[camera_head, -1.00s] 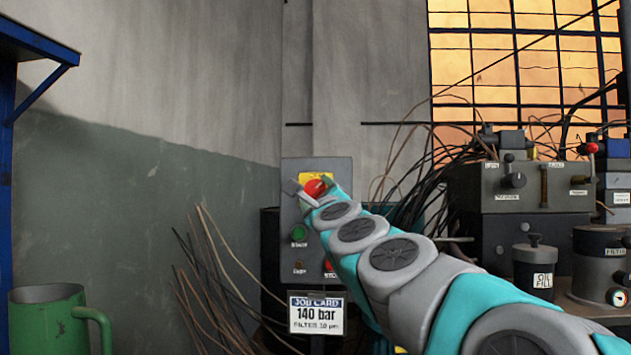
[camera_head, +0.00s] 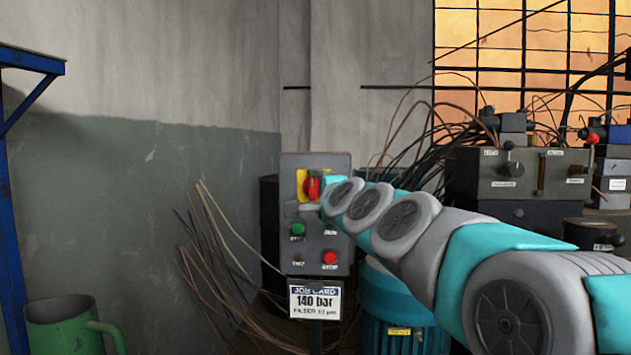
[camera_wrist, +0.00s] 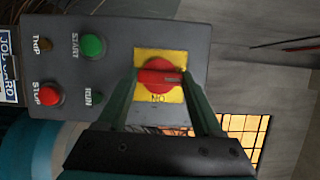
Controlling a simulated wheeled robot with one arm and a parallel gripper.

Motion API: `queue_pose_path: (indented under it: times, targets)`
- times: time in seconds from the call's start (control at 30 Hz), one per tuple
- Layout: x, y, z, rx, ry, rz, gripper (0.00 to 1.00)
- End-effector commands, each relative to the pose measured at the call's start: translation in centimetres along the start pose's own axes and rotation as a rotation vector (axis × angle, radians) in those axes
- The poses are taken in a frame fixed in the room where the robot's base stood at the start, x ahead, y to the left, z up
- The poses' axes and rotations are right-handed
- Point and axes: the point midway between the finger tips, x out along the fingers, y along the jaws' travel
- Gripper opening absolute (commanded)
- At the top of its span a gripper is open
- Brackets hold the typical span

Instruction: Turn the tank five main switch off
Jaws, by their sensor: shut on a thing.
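The main switch is a red rotary knob (camera_head: 312,187) on a yellow plate (camera_wrist: 175,66), at the top of a grey control panel (camera_head: 340,168). Lettering reading ON, upside down, lies below the knob there. My gripper (camera_wrist: 163,82) is shut on the knob, one dark green finger on either side. In the head view my wrist hides part of the knob and plate. No tank five label is readable.
The panel also carries a green START button (camera_head: 298,229) and a red STOP button (camera_head: 330,257). A job card (camera_head: 314,302) hangs below it. Loose wires (camera_head: 225,250) stand to the left. A teal motor (camera_head: 395,310) sits behind my arm. A hydraulic unit (camera_head: 520,180) stands right.

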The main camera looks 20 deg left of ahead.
Motion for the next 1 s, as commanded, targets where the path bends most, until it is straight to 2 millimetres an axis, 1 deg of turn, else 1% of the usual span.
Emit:
queue_pose_path:
  times: [0.03,0.57,0.6,0.87,1.0]
  targets:
    - [-0.01,-0.23,0.03,-0.011,0.0,0.004,0.12]
    - [0.0,-0.01,0.13,-0.035,-0.002,0.014,0.12]
    - [0.0,-0.01,0.13,-0.035,-0.002,0.014,0.69]
    - [0.0,-0.02,0.08,-0.034,-0.001,0.014,0.97]
    - [0.0,-0.01,0.06,-0.033,-0.001,0.014,0.97]
